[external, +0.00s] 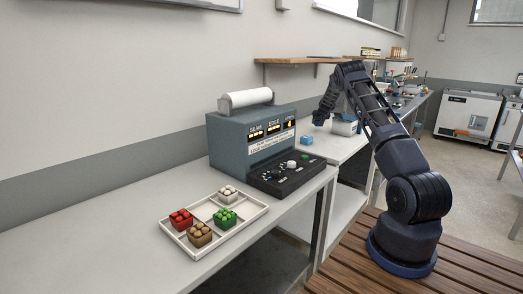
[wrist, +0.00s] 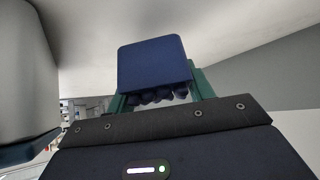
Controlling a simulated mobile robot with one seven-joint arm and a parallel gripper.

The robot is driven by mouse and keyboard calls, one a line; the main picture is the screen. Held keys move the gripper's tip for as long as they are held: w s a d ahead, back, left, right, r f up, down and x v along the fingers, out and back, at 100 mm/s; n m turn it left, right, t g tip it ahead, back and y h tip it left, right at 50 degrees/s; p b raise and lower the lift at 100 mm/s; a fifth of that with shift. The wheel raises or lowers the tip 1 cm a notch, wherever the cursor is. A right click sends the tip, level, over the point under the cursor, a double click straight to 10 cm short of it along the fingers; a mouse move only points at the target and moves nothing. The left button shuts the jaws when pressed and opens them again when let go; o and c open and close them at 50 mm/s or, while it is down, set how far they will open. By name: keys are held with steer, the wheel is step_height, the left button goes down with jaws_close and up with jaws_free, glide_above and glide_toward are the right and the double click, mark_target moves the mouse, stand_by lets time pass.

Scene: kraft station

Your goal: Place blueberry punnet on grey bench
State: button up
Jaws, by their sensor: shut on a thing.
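The blueberry punnet (wrist: 152,62) is a dark blue box with a row of dark round berries along its lower edge in the wrist view. My gripper (wrist: 160,90) is shut on it, with a green finger at each side. In the external view my gripper (external: 319,118) is at the end of the bent arm, beyond the blue-grey machine, and the punnet is too small there to make out clearly. The light grey bench (external: 95,228) runs along the wall at the left, and a second light bench top (external: 338,150) continues beyond the machine.
A white tray (external: 178,243) on the near bench holds red, brown, green and white punnets. The blue-grey machine (external: 228,140) has a paper roll on top and a black control panel in front. A small blue block (external: 306,140) lies beyond it. The bench left of the tray is clear.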

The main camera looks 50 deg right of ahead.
steer(key=shift+f, duration=1.8)
steer(key=o, duration=1.1)
steer(key=shift+f, duration=0.15)
steer(key=shift+c, duration=0.2)
